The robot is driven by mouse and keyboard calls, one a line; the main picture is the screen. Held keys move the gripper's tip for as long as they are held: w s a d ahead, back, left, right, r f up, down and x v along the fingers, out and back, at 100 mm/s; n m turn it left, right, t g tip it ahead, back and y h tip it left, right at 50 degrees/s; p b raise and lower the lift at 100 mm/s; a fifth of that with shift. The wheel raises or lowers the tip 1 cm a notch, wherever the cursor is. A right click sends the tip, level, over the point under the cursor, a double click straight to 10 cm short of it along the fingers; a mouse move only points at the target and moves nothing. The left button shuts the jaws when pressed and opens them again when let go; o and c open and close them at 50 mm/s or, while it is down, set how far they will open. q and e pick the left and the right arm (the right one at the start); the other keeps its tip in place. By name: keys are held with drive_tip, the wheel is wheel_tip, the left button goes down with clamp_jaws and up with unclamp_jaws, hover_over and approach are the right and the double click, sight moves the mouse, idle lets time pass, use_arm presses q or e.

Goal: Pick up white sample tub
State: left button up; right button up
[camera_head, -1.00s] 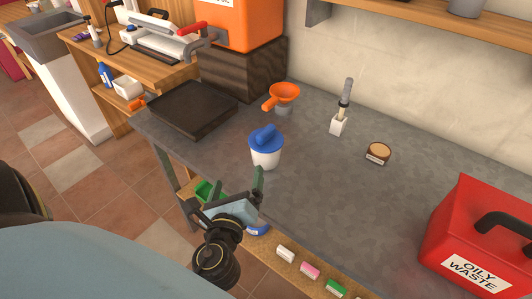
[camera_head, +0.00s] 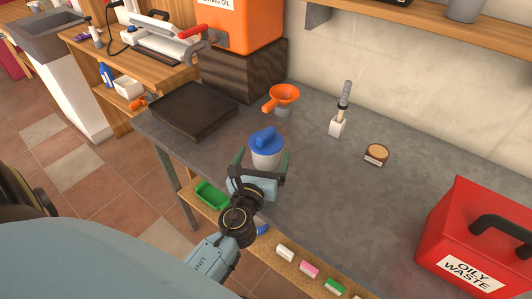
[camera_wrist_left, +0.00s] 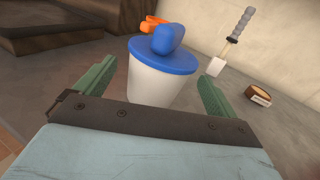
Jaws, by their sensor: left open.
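The white sample tub (camera_head: 266,157) with a blue lid stands upright on the grey worktop. It also shows in the left wrist view (camera_wrist_left: 153,84), close ahead between the green fingers. My left gripper (camera_head: 262,160) is open, with one finger on each side of the tub. In the left wrist view the left gripper (camera_wrist_left: 152,90) shows gaps between both fingers and the tub wall. The tub's lower part is hidden behind the gripper body. My right gripper is not in view.
An orange funnel (camera_head: 283,97) stands behind the tub, and a dark tray (camera_head: 193,109) lies to its left. A red oily waste bin (camera_head: 470,235) stands at the front right.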

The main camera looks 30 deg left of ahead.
sight(267, 146)
use_arm(q)
drive_tip(key=x, duration=0.4)
drive_tip(key=shift+w, duration=0.25)
drive_tip(key=shift+r, duration=0.1)
drive_tip(key=c, duration=1.2)
